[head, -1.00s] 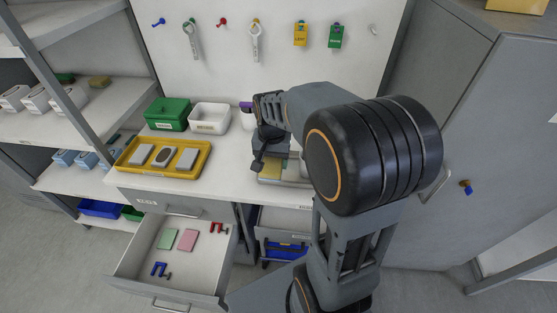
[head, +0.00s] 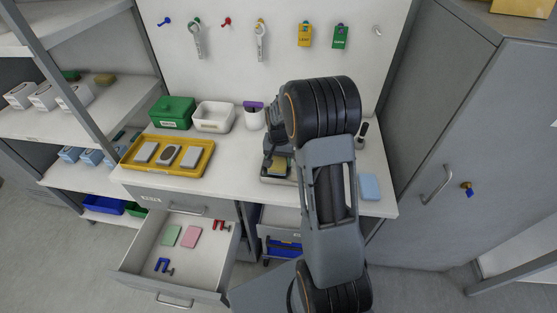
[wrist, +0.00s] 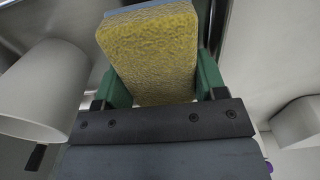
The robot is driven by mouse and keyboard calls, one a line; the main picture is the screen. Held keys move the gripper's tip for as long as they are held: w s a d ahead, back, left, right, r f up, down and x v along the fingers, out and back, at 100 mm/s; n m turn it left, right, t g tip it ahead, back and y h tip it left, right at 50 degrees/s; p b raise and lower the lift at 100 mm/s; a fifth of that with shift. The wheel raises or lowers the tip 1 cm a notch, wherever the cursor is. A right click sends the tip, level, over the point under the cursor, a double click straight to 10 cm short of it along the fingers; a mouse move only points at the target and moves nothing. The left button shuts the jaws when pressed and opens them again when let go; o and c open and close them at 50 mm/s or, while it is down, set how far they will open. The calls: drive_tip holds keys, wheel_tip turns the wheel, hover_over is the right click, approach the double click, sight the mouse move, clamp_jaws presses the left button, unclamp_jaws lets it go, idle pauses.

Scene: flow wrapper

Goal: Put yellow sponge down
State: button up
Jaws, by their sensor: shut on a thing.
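The yellow sponge (wrist: 150,50) fills the middle of the wrist view, gripped between my gripper's green fingers (wrist: 163,78). A blue-grey strip shows along its far edge. In the head view my gripper (head: 277,160) is low over the bench, with a small part of the yellow sponge (head: 280,163) showing. A grey tray-like thing (head: 270,180) lies under or just in front of it. I cannot tell whether the sponge touches it. My arm hides part of the bench to the right.
A yellow tray (head: 204,170) with grey blocks, a green box (head: 172,112), a white bin (head: 213,116) and a white cup (head: 254,118) stand left and behind. A light-blue pad (head: 370,187) lies at the right. The drawer (head: 190,270) below is open, with pads and clamps inside.

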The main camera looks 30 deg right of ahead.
drive_tip(key=shift+f, duration=0.55)
drive_tip(key=shift+f, duration=0.1)
drive_tip(key=shift+f, duration=0.15)
drive_tip(key=o, duration=0.6)
